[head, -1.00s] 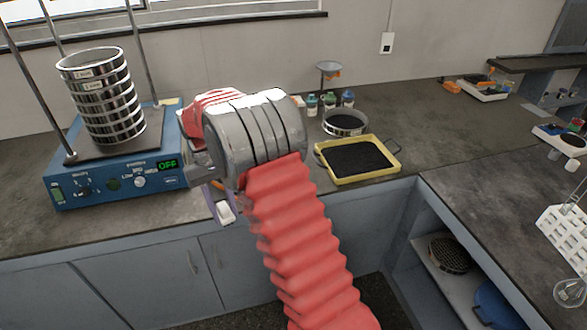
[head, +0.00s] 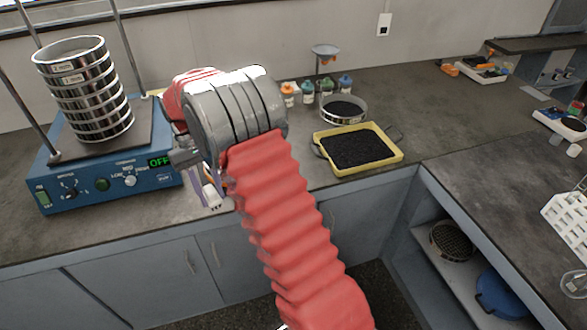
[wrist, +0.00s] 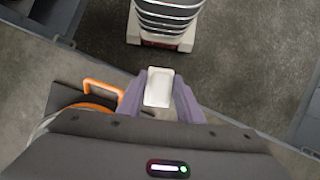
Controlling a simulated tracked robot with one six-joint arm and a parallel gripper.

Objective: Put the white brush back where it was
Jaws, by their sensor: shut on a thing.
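The white brush (wrist: 158,87) is between the purple fingers of my gripper (wrist: 159,96) in the wrist view, and the gripper is shut on it. In the head view the white brush (head: 211,196) hangs below my wrist by the counter's front edge, right of the blue sieve shaker (head: 110,170). My wrist hides much of the gripper there. I cannot tell whether the brush touches the counter.
A sieve stack (head: 85,95) stands on the shaker. A yellow tray (head: 358,168) of black grains, a sieve (head: 343,108) and several small bottles (head: 307,93) stand to the right. An orange handle (wrist: 103,87) lies left of my fingers. Bare counter (head: 430,110) lies right of the tray.

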